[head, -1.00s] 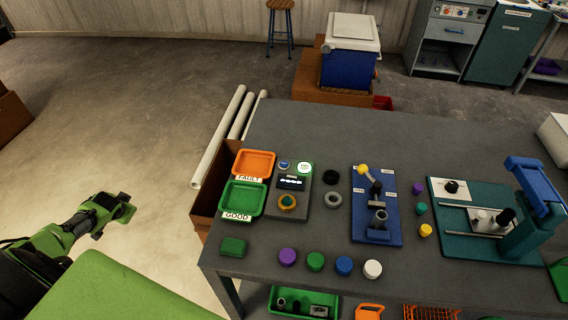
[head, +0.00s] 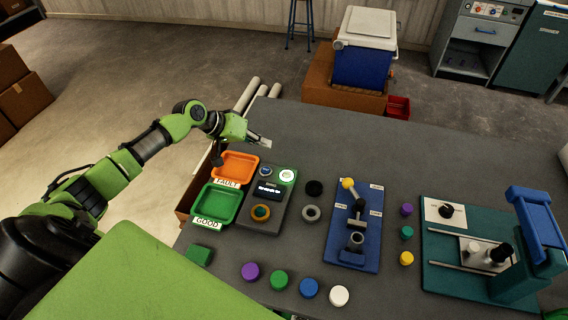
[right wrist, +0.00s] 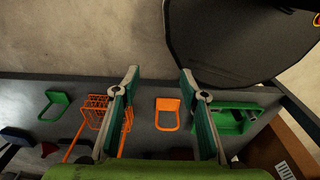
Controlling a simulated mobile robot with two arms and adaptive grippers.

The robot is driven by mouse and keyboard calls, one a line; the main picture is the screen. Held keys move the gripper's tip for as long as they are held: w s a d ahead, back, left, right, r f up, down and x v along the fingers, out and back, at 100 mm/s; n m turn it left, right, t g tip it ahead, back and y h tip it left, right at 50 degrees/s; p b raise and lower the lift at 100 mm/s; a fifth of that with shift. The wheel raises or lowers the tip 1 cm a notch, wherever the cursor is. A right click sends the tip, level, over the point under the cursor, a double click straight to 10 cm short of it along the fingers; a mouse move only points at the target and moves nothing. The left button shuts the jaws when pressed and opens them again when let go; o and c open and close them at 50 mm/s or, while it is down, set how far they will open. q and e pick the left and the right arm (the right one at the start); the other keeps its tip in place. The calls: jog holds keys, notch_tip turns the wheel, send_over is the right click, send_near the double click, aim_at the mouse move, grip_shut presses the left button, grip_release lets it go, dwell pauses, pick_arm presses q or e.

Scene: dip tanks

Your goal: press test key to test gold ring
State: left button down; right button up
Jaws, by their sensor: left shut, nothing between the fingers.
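I cannot read which is the test key. My left gripper (head: 262,142) is shut and empty, above the table's far left corner, beyond the orange tray and the tester, touching neither. My right gripper (right wrist: 158,72) shows only in the right wrist view, open with nothing between its fingers.
An orange FAULT tray (head: 258,163) and a green GOOD tray (head: 199,214) stand left of the tester. A black ring (head: 314,188) and a grey ring (head: 311,213) lie right of it. A blue fixture (head: 344,256) stands further right. Several coloured caps line the near side.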

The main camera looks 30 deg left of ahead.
aim_at(263, 170)
pick_arm(q)
jog(key=f+b, duration=0.3)
jog(key=shift+s+a+f, duration=0.15)
jog(key=shift+s, duration=0.2)
notch_tip(263, 170, down, 4)
jog(key=b, duration=0.4)
jog(key=shift+f, duration=0.55)
pick_arm(e)
notch_tip(263, 170, down, 7)
jog(key=s, duration=0.1)
jog(key=shift+s+a, duration=0.3)
jog(key=shift+s, duration=0.05)
jog(key=shift+a, duration=0.3)
jog(key=shift+w+d, duration=0.1)
